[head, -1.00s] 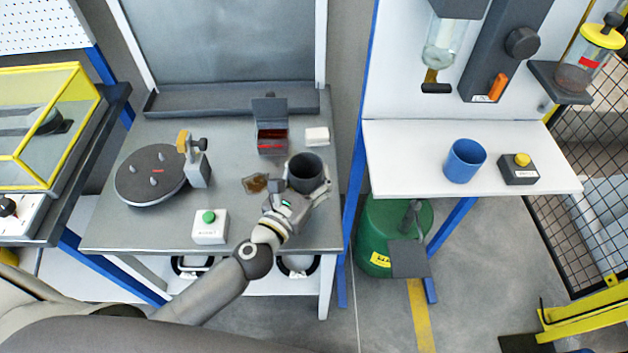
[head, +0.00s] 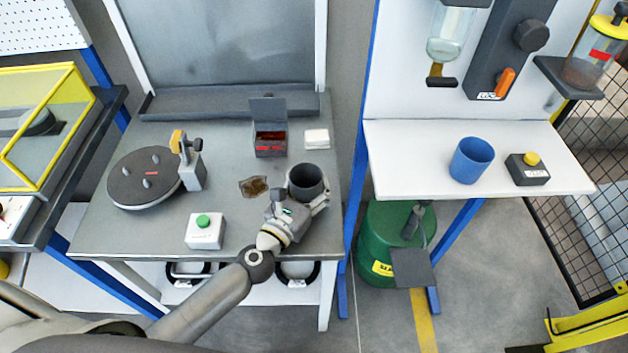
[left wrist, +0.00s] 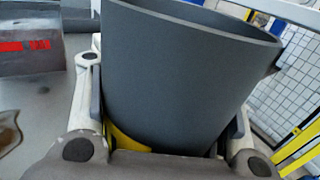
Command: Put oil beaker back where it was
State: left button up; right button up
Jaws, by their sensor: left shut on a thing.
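A dark grey beaker (head: 307,181), which I take to be the oil beaker, is upright at the right side of the grey table (head: 130,232). My left gripper (head: 305,199) is shut on it, with one finger on each side. In the left wrist view the beaker (left wrist: 185,80) fills the middle between the fingers. I cannot tell whether its base touches the table. A brown oily patch (head: 253,187) lies on the table just left of it. My right gripper is out of view.
A red-and-grey open box (head: 270,146) and a white block (head: 316,138) stand behind the beaker. A green-button box (head: 204,231) and round turntable (head: 130,188) are to the left. A blue cup (head: 471,160) and yellow-button box (head: 528,169) stand on the white shelf (head: 410,160).

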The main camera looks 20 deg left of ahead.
pick_arm(q)
jog(key=o, duration=1.4)
jog(key=shift+f, duration=0.1)
jog(key=b+v, duration=0.3)
jog(key=v, duration=0.7)
jog(key=shift+s+b, duration=0.3)
jog(key=shift+s, duration=0.1)
jog(key=shift+s+a, duration=0.25)
jog(key=shift+s, duration=0.35)
